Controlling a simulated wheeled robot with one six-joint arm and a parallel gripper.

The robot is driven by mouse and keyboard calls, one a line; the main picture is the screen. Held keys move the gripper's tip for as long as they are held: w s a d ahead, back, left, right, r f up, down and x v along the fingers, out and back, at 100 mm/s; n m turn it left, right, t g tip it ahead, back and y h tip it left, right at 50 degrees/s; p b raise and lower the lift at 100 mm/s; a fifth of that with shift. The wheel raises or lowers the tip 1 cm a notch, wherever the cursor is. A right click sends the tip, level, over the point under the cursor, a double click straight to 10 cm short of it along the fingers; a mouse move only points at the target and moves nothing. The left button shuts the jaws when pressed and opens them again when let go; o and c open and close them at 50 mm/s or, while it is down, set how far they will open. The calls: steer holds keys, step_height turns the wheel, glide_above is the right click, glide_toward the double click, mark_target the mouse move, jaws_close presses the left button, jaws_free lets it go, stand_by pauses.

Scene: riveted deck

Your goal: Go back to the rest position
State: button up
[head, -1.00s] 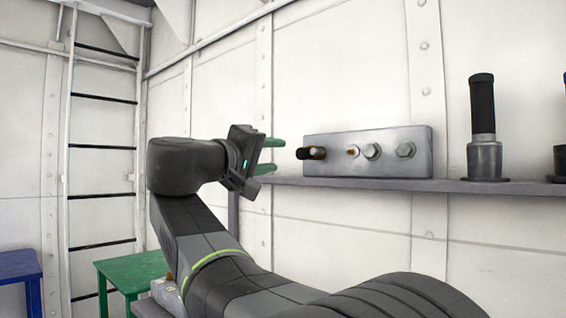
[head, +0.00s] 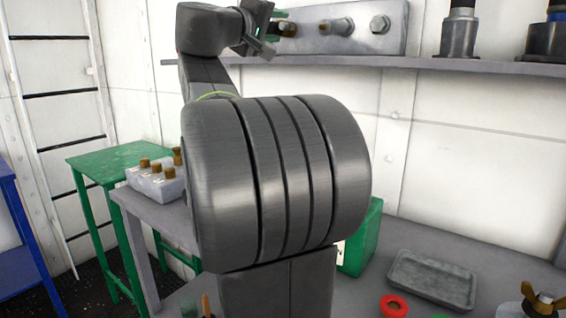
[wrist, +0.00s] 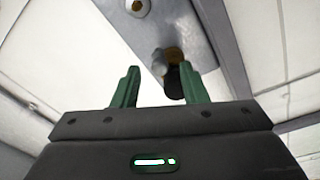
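My gripper (head: 272,28) is at the top of the head view, at the end of my raised arm, facing the grey metal block (head: 385,20) on the wall shelf. In the wrist view my gripper (wrist: 158,78) has its two green fingers apart, with nothing held between them. A black-ended peg with a brass collar (wrist: 174,58) shows beyond the fingers, nearer the right one. The block's plate (wrist: 200,22) also shows there. In the head view my large arm joint hides the middle of the scene.
A grey shelf (head: 430,63) runs along the wall, with dark cylinders on it. The bench below holds a grey tray (head: 432,278), a red ring (head: 394,305), a green box (head: 362,240) and a block with brass knobs (head: 158,180). A green table (head: 105,158) stands left.

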steer(key=shift+w+d, duration=0.35)
steer(key=shift+w, duration=0.2)
steer(key=shift+s, duration=0.1)
